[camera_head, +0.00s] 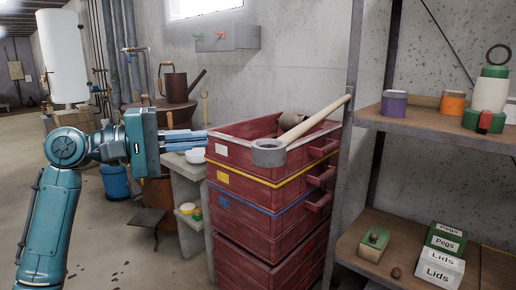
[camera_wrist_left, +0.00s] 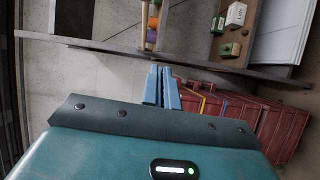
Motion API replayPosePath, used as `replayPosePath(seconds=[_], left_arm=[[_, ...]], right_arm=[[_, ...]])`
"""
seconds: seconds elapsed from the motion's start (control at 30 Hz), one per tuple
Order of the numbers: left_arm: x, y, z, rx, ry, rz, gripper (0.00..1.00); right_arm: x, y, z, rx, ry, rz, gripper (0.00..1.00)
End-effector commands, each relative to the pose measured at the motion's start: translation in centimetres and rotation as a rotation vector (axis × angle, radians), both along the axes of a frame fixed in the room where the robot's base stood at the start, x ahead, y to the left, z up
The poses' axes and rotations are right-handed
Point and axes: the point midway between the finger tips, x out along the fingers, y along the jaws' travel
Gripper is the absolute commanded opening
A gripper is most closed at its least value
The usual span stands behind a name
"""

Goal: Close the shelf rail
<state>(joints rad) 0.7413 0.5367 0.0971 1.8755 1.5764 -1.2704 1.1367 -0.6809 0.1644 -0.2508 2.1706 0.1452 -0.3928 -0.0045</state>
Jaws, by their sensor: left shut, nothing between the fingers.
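The shelf (camera_head: 430,124) stands at the right of the head view, with wooden boards on dark metal posts. A thin diagonal rod (camera_head: 447,40) crosses behind its upper board; I cannot tell which part is the rail or how it stands. My left gripper (camera_head: 206,135) is shut and empty, its blue fingers pointing right toward the stacked red crates, well left of the shelf. In the left wrist view the shut fingers (camera_wrist_left: 162,70) show in front of the grey wall, with the shelf's edge (camera_wrist_left: 110,46) beyond them. My right gripper is not in view.
Red crates (camera_head: 265,219) with side handles stand between my left gripper and the shelf. A mallet-like tool (camera_head: 315,122) lies across their top. Jars (camera_head: 394,103) stand on the upper board; labelled boxes (camera_head: 440,268) on the lower. Open floor (camera_head: 110,245) lies at the left.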

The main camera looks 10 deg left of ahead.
Motion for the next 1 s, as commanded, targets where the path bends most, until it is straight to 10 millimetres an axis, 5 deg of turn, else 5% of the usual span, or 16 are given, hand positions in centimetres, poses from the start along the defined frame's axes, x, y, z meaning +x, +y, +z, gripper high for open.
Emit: replayPosePath(seconds=[0.13, 0.33, 0.77, 1.0], left_arm=[[-2.2, 0.3, 2.9, -0.040, 0.004, -0.069, 0.00], [-1.9, -1.0, 3.7, -0.050, 0.009, -0.086, 0.00], [2.2, -8.9, 3.7, -0.049, 0.007, -0.085, 0.00], [1.1, -11.7, 3.5, -0.046, 0.006, -0.083, 0.00]], right_arm=[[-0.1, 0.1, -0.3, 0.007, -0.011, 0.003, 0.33], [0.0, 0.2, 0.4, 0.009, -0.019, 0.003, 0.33], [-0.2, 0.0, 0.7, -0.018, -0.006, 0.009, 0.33], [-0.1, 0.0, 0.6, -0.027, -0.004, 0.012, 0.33]])
